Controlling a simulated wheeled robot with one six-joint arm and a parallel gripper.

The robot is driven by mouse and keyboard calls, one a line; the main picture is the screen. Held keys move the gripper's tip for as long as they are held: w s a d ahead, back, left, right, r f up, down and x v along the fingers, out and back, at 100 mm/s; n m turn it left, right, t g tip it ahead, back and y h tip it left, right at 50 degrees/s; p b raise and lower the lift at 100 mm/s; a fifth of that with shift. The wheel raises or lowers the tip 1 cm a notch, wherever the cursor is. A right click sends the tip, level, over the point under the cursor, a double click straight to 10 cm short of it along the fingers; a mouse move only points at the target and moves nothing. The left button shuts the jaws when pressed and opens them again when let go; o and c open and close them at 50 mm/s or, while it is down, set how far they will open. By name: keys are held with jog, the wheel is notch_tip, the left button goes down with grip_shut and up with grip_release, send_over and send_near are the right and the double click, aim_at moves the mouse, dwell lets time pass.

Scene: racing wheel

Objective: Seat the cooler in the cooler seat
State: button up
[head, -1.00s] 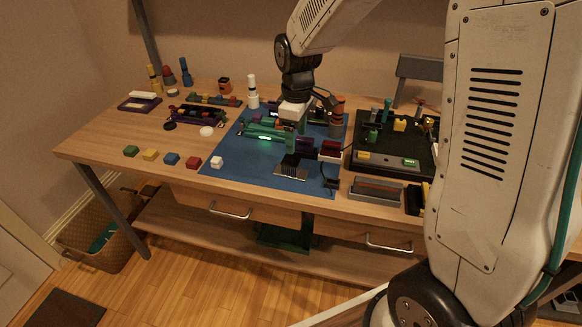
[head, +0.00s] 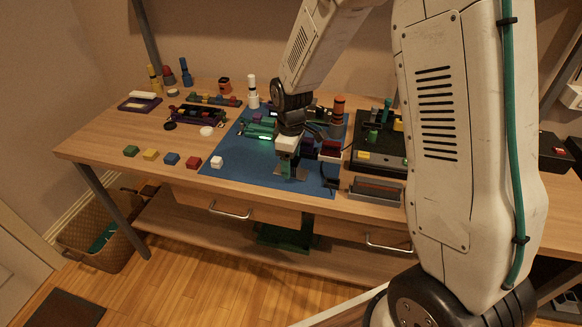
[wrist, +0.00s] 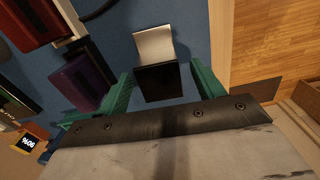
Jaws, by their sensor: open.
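A dark block with a pale metal plate at one end, which looks like the cooler (wrist: 161,83), lies on the blue mat. My gripper (wrist: 163,72) has green fingers, open, one on each side of the dark block in the wrist view. In the head view, my gripper (head: 289,165) points down over the mat's front part and hides most of the block. A green assembly with a lit strip (head: 262,136) lies behind and left of my gripper; I cannot make out the cooler seat.
Purple (wrist: 82,80) and red (wrist: 32,20) blocks lie close left in the wrist view. A black tray (head: 378,160) with parts stands right of the mat. Small coloured cubes (head: 171,158) line the front left.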

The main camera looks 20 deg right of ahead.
jog(key=c, duration=1.2)
jog(key=shift+c, duration=0.2)
jog(key=shift+r, duration=0.15)
